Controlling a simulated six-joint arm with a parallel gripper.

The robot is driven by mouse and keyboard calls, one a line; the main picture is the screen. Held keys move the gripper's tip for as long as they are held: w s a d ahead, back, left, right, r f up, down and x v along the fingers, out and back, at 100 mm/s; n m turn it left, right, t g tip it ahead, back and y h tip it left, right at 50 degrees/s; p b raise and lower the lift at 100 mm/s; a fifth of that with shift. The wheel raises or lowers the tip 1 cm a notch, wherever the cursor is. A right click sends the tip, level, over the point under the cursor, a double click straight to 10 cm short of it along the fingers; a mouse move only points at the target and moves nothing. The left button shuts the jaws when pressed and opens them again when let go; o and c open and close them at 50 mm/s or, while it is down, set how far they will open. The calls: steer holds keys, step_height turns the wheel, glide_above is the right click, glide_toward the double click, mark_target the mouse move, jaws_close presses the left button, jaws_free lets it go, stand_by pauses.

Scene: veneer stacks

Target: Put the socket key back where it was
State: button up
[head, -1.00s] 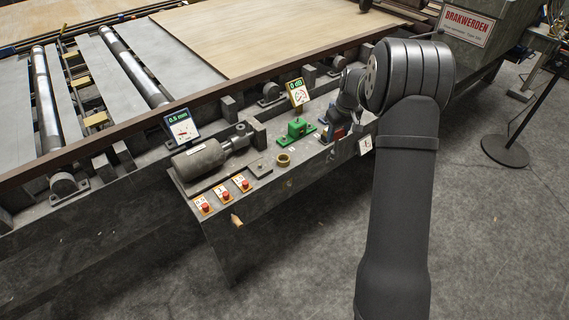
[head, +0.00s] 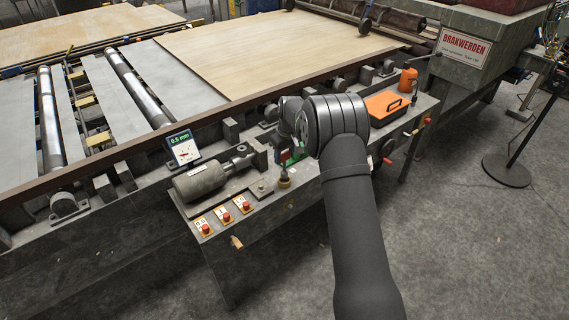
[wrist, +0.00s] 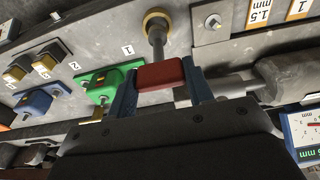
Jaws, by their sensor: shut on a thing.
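The socket key has a red handle (wrist: 161,75) and a grey metal shaft (wrist: 157,42). My gripper (wrist: 160,88) is shut on the red handle between its blue fingers in the wrist view. The far end of the shaft overlaps the opening of a brass ring (wrist: 155,14) on the bench. I cannot tell how deep it sits in the ring. In the head view the brass ring (head: 284,183) shows just left of my arm, with a dark shaft above it. My arm hides most of the gripper and handle there.
A green block (wrist: 105,82) and a blue block (wrist: 34,102) stand left of the ring in the wrist view. In the head view a grey motor (head: 199,180), red buttons (head: 246,205) and a 0.5 mm gauge (head: 183,149) lie left. An orange case (head: 387,107) lies right.

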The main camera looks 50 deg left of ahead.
mark_target(285, 160)
steer(key=shift+f, duration=2)
steer(key=shift+f, duration=0.1)
steer(key=o, duration=1)
steer(key=shift+f, duration=0.1)
step_height(285, 160, up, 12)
steer(key=d, duration=0.1)
steer(key=shift+d, duration=0.4)
